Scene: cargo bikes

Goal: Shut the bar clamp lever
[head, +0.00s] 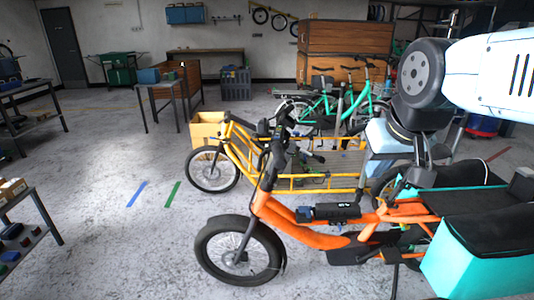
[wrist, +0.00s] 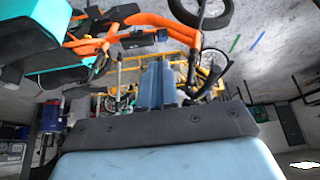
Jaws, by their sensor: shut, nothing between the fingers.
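My gripper (head: 368,178) hangs at the right of the head view, below my white arm, pointing down. In the wrist view its pale blue fingers (wrist: 158,72) are together with nothing between them. An orange cargo bike (head: 305,234) stands nearest, with its dark handlebar (head: 277,140) at its upper left. My gripper is to the right of that handlebar and looks apart from it. The orange bike (wrist: 148,20) shows upside down at the top of the wrist view. I cannot make out the bar clamp lever, or how it is set, in either view.
A yellow cargo bike (head: 240,152) stands behind the orange one, and a green bike (head: 322,104) behind that. Teal bags (head: 462,262) hang at the orange bike's rear. A cardboard box (head: 206,128) stands behind the yellow bike's front wheel. The floor at left centre is clear.

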